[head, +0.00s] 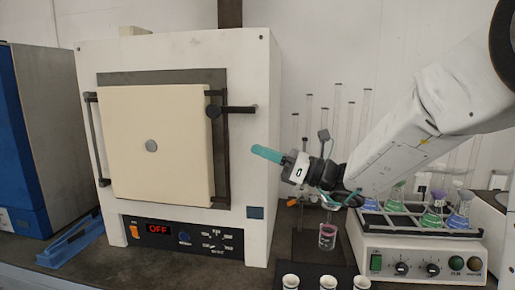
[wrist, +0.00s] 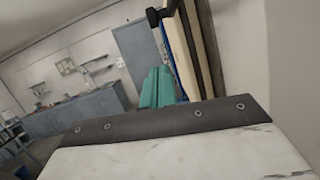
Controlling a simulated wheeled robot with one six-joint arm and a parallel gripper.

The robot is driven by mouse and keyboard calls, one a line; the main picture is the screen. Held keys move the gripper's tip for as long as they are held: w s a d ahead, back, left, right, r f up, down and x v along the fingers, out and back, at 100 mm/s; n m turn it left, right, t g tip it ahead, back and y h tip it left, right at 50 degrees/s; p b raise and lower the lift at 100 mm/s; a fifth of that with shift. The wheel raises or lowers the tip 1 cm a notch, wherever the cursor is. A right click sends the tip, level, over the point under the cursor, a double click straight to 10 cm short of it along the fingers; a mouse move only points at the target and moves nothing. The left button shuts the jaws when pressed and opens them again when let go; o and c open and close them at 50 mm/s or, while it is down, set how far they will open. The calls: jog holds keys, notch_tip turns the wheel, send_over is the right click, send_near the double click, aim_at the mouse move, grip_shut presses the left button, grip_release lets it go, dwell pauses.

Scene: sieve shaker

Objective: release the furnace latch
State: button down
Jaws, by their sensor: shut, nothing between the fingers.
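The furnace (head: 262,100) is a white box on the bench with a cream door (head: 155,125) that looks closed, and its display reads OFF. The dark furnace latch (head: 236,110) is a horizontal handle at the door's upper right, with a round pivot at its left end. My gripper (head: 256,150) has teal fingers that are shut and empty. In the head view it is to the right of the door and below the latch handle, apart from it. In the wrist view the teal fingers (wrist: 156,87) are together, and the furnace edge (wrist: 205,50) rises to their right.
A shaker (head: 420,255) with coloured flasks stands at the right, below my arm. A beaker with pink contents (head: 327,236) and tall glass tubes (head: 337,125) are behind my wrist. White cups (head: 328,282) stand in front. A blue tray (head: 70,242) lies left of the furnace.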

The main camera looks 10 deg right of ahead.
aim_at(231, 111)
jog(key=w+a+r, duration=0.4)
jog(key=a+r, duration=0.1)
jog(key=a, duration=0.2)
jog(key=shift+a+r, duration=0.35)
